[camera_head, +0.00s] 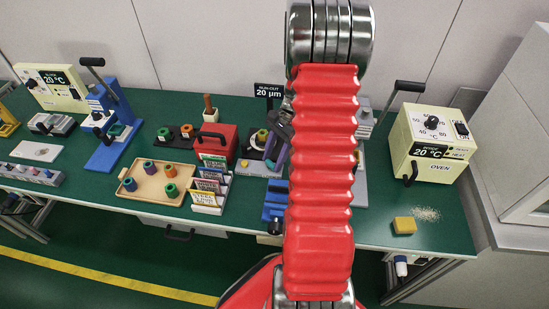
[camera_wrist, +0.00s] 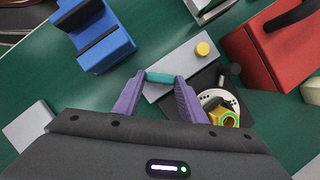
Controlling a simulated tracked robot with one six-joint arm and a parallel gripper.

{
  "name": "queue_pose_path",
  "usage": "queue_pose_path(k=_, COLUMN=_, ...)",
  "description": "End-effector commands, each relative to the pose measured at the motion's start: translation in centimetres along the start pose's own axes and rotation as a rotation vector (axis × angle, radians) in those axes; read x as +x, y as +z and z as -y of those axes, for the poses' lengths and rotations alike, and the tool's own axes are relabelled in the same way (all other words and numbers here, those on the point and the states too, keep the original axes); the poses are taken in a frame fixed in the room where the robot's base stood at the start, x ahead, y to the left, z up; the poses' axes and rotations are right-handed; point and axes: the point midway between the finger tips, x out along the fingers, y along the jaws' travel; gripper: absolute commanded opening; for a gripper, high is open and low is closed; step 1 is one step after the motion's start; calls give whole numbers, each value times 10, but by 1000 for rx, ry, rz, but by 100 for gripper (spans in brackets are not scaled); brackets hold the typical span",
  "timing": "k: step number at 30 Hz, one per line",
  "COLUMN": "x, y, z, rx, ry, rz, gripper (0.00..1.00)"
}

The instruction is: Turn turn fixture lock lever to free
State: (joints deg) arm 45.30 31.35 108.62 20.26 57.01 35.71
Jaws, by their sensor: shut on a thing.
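The turn fixture is in the wrist view as a grey block (camera_wrist: 178,62) with a yellow knob (camera_wrist: 202,49), beside a dark base with a white dial (camera_wrist: 216,98). A yellow ring part with a green rim (camera_wrist: 226,118) sits by the dial. My gripper (camera_wrist: 160,78) has purple fingers on both sides of a short teal bar (camera_wrist: 160,77), which looks like the lock lever's handle, and is shut on it over the grey block. In the head view my gripper (camera_head: 279,146) is at the fixture, mostly hidden by my red arm.
A red box (camera_wrist: 272,52) with a black handle stands close on the right, and a blue block (camera_wrist: 93,40) stands on the left in the wrist view. In the head view a wooden tray (camera_head: 151,198) and an oven (camera_head: 430,143) share the green bench.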

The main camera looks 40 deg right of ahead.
Motion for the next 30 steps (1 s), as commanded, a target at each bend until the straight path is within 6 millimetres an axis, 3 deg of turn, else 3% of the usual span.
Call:
queue_pose_path(k=18, x=-2, y=1, z=12, rx=-523, ry=207, rz=-12, gripper=15)
queue_pose_path(k=30, x=-1, y=2, z=14, rx=-686, ry=273, rz=-13, gripper=15)
